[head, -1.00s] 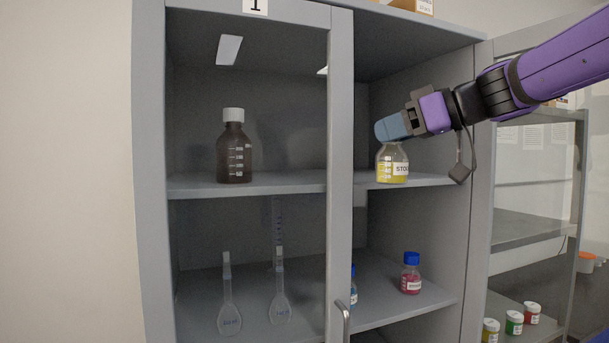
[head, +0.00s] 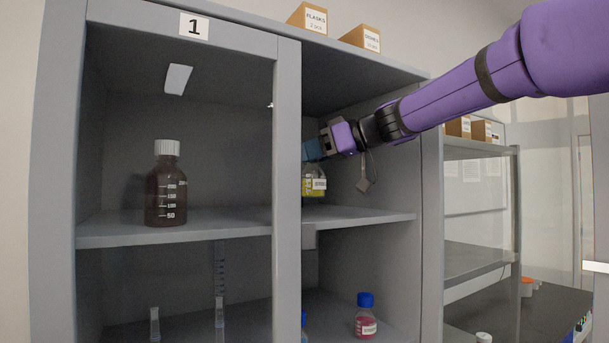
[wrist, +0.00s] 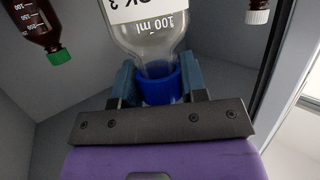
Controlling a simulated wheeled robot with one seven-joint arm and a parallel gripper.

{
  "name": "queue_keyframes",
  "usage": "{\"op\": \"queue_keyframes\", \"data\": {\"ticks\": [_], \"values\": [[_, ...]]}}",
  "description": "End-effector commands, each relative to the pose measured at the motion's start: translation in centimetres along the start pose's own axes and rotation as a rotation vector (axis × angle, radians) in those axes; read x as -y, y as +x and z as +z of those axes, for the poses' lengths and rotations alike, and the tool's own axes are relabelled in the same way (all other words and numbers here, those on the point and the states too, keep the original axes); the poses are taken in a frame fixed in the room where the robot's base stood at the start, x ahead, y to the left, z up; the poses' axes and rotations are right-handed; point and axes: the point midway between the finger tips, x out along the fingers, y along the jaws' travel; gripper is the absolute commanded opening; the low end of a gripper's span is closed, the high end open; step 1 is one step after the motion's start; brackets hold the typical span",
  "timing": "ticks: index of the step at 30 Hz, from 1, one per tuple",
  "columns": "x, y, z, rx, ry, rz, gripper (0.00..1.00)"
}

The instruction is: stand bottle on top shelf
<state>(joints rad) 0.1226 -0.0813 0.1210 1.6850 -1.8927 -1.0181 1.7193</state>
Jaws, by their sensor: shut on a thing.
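My gripper (head: 315,151) is shut on the neck of a clear bottle (head: 315,184) with yellow liquid and a white label. The bottle hangs roughly upright inside the right, open half of the cabinet, by the top shelf (head: 360,216). Its left side is partly hidden by the middle post. I cannot tell whether its base touches the shelf. In the wrist view the bottle (wrist: 150,42) shows its blue cap (wrist: 158,88) between my fingers.
The middle post (head: 287,190) and glass left door stand left of my gripper. A brown white-capped bottle (head: 166,185) stands on the shelf behind the glass. A blue-capped pink bottle (head: 366,318) is below. The wrist view shows a green-capped brown bottle (wrist: 35,22).

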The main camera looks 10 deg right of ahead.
Motion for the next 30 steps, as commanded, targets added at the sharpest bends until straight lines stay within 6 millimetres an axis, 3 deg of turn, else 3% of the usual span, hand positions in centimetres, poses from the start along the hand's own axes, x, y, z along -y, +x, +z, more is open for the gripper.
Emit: {"op": "queue_keyframes", "data": {"ticks": [3, 9, 20, 30], "values": [[-1.8, 1.5, -0.2, -0.001, 0.001, -0.001, 0.0], [-3.2, 2.5, -0.4, -0.001, 0.0, 0.001, 0.0], [-3.2, 3.5, 2.9, 0.001, 0.002, 0.0, 0.0], [-3.2, 3.6, 3.1, 0.0, 0.0, 0.001, 0.0]]}}
